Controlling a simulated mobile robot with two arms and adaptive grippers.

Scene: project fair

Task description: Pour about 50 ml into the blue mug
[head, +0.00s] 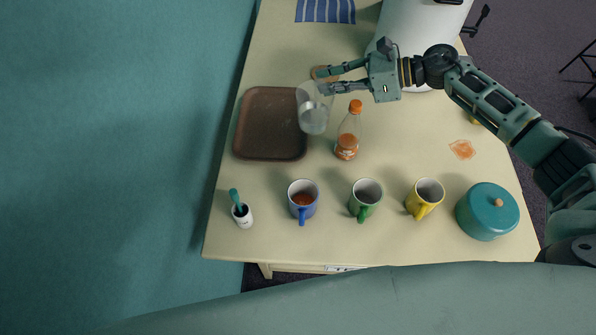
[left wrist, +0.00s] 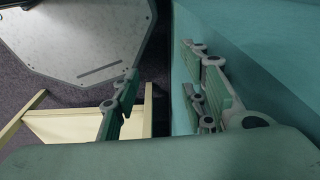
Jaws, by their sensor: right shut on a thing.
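The blue mug (head: 302,212) stands upright near the table's front edge, with orange-brown contents showing inside. My right gripper (head: 321,80) is shut on a clear glass vessel (head: 313,115) at its upper part, behind the blue mug and by the tray's right edge. The vessel looks roughly upright, and I see no liquid in it. A clear bottle (head: 348,132) with an orange cap and orange contents low inside stands right of the vessel. My left gripper (left wrist: 162,68) shows only in the left wrist view, its fingers spread and nothing between them.
A brown tray (head: 270,152) lies at left. A green mug (head: 364,203), a yellow mug (head: 424,199) and a teal lidded pot (head: 486,212) stand along the front. A small white cup (head: 243,217) is front left. A large white container (head: 420,30) stands behind. An orange patch (head: 462,149) lies at right.

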